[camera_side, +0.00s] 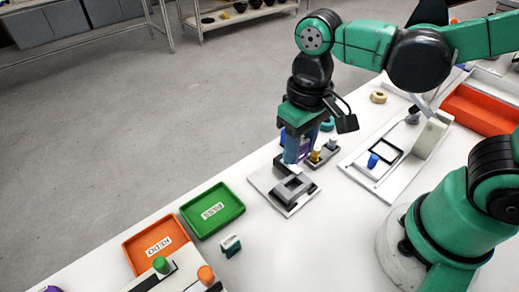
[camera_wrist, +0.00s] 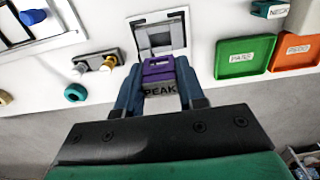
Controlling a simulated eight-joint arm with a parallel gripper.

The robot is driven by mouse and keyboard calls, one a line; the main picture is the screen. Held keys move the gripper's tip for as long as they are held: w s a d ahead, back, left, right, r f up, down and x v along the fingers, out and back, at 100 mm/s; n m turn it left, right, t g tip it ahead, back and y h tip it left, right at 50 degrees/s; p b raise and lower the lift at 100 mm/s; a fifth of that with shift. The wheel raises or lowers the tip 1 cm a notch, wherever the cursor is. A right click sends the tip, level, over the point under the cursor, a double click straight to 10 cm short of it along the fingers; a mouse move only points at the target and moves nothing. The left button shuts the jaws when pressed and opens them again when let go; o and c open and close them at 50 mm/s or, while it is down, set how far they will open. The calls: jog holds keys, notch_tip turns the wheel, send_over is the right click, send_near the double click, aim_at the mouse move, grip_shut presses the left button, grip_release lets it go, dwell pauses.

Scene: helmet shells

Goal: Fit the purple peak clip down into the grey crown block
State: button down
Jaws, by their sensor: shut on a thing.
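The purple peak clip (camera_wrist: 158,68) is held between the two blue fingers of my gripper (camera_wrist: 160,88) in the wrist view, with a grey part marked PEAK below it in the picture. In the side view my gripper (camera_side: 297,150) points down, and a bit of purple (camera_side: 305,143) shows at its fingers. The grey crown block (camera_side: 292,188) sits on a light square plate (camera_side: 270,182), just below the gripper. In the wrist view the block (camera_wrist: 160,38) lies beyond the clip, with a dark opening in it. The clip looks apart from the block; the exact gap is unclear.
A green PASS tray (camera_side: 212,210) and an orange REDO tray (camera_side: 155,243) stand to the left. A small holder with a yellow peg (camera_side: 315,157) is close behind the gripper. A white fixture with a blue peg (camera_side: 373,160) stands at right.

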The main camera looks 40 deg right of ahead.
aim_at(296, 176)
jog(key=shift+f, duration=0.1)
jog(key=shift+f, duration=2.8)
jog(key=shift+f, duration=0.85)
dwell(3.2)
jog(key=shift+c, duration=2.2)
grip_release()
jog(key=shift+r, duration=0.1)
